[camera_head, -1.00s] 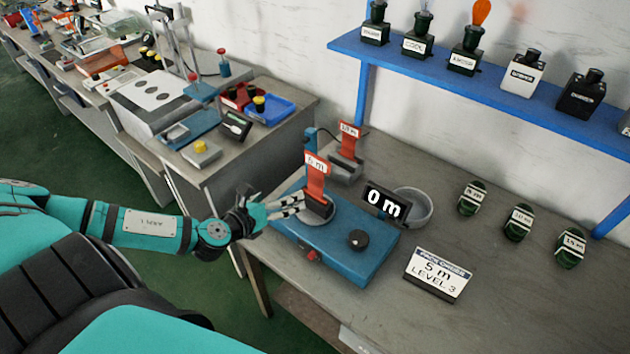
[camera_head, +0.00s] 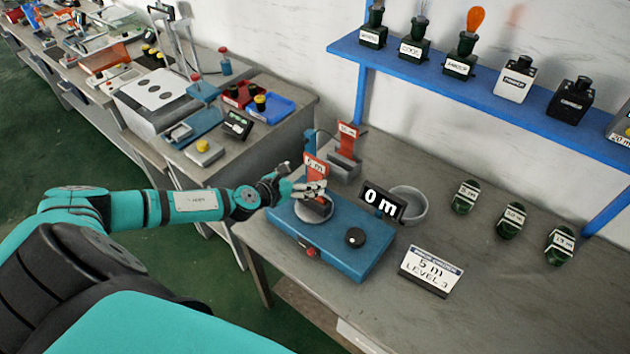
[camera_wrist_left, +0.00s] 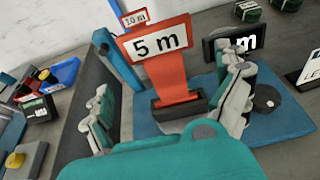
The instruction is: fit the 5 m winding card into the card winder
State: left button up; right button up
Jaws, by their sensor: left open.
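The orange-red 5 m winding card (camera_head: 315,167) stands upright with its lower end in a dark block on the round disc of the blue card winder (camera_head: 345,238). I cannot tell how deep it sits. In the left wrist view the card (camera_wrist_left: 163,62) shows its label and waisted shape, above the winder's blue base (camera_wrist_left: 285,140). My left gripper (camera_head: 308,190) is open at the card, low near the block. In the left wrist view its fingers (camera_wrist_left: 165,115) lie on either side of the card, with visible gaps. My right gripper is not in view.
A 10 m card (camera_head: 347,130) stands in a grey holder (camera_head: 344,166) behind the winder. A black display reading 0 m (camera_head: 383,202) and a grey bowl (camera_head: 410,205) are to the right. A 5 m sign (camera_head: 431,270) and labelled green coils (camera_head: 510,220) lie further right.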

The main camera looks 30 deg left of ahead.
aim_at(314, 173)
pick_arm(q)
jog(key=shift+w+d+f+p, duration=0.15)
jog(key=shift+w+p, duration=0.15)
jog(key=shift+w, duration=0.3)
jog(key=x, duration=0.4)
jog(key=shift+w+d+f, duration=0.1)
jog(key=shift+f, duration=0.1)
jog(key=shift+c, duration=0.3)
